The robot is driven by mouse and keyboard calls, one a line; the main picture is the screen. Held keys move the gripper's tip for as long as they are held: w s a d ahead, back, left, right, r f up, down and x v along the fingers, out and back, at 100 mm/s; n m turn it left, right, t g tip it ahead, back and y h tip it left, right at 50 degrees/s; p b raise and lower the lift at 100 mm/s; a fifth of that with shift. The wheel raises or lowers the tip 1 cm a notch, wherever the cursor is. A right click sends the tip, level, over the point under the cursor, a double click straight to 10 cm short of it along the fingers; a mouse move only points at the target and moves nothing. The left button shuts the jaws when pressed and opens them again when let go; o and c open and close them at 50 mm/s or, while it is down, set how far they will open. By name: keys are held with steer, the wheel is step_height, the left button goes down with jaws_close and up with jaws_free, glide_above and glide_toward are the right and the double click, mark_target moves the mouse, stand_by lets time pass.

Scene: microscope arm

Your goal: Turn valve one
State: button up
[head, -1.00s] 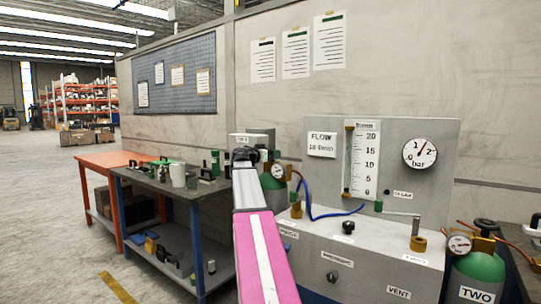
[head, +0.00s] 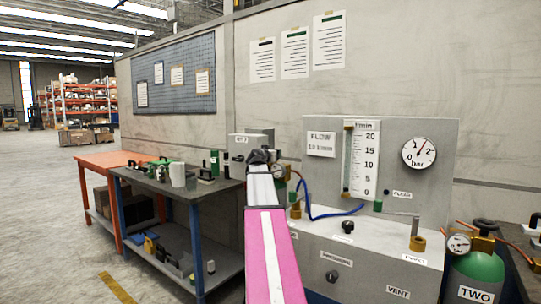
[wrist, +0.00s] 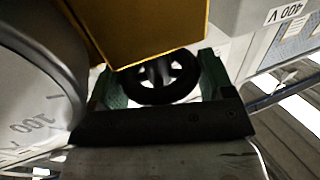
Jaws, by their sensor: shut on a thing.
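In the wrist view a black spoked handwheel (wrist: 160,80) sits between the two green fingers of my gripper (wrist: 163,78), which is shut on its rim. A brass valve block (wrist: 145,28) is just beyond the wheel, and a large round gauge (wrist: 35,80) fills the left side. In the head view my arm reaches to the small gauge (head: 280,171) at the left end of the panel. My arm hides the handwheel and most of the cylinder there, and the label of that cylinder cannot be seen.
Cylinder two (head: 478,275) stands at the right with its own gauge (head: 459,244). The flow panel (head: 320,180) and its blue hose (head: 335,214) are close to the right of my arm. A grey workbench (head: 165,187) with several items stands on the left.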

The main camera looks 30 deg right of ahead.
steer(key=o, duration=0.9)
steer(key=v, duration=1.1)
steer(key=shift+w, duration=0.1)
